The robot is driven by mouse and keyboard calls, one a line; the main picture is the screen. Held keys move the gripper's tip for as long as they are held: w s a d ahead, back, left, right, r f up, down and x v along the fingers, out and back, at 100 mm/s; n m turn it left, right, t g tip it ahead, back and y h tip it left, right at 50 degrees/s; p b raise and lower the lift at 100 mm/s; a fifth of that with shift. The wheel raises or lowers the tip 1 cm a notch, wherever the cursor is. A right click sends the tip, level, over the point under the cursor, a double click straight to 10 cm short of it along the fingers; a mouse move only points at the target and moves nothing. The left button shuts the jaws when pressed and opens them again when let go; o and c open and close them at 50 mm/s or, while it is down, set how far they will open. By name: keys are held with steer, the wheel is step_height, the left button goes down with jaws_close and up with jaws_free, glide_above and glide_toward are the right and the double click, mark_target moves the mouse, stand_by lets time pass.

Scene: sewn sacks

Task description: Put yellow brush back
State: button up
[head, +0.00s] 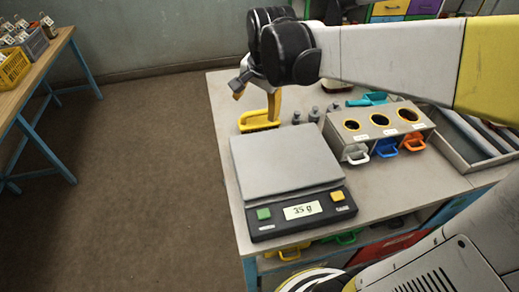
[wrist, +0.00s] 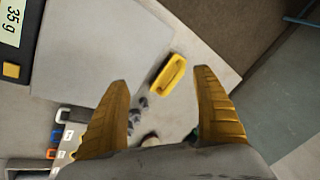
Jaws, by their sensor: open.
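The yellow brush (head: 259,120) lies on the workbench near its left edge, behind the scale. In the wrist view the brush (wrist: 169,74) shows its yellow body with a dark strip along one side. My gripper (head: 256,101) is open above the brush. In the wrist view the brush appears between the open fingers of my gripper (wrist: 162,80), slightly beyond the tips. Nothing is held. I cannot tell the exact gap between the fingertips and the brush.
A scale (head: 285,164) reading "35 g" stands in front of the brush. Small grey weights (head: 314,114) and a teal scoop (head: 367,99) lie to the right. A box with three holes (head: 380,122) has coloured handles below. A tray (head: 462,150) is at the right.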

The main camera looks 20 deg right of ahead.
steer(key=s+a+f+n+t, duration=0.1)
steer(key=s+a+n, duration=0.1)
steer(key=s+n, duration=0.3)
steer(key=s+a+f+n+t, duration=0.1)
steer(key=s+a+n, duration=0.2)
steer(key=s+n, duration=0.3)
steer(key=s, duration=0.5)
steer(key=shift+a+t, duration=0.35)
steer(key=shift+t, duration=0.05)
steer(key=shift+s+f, duration=0.1)
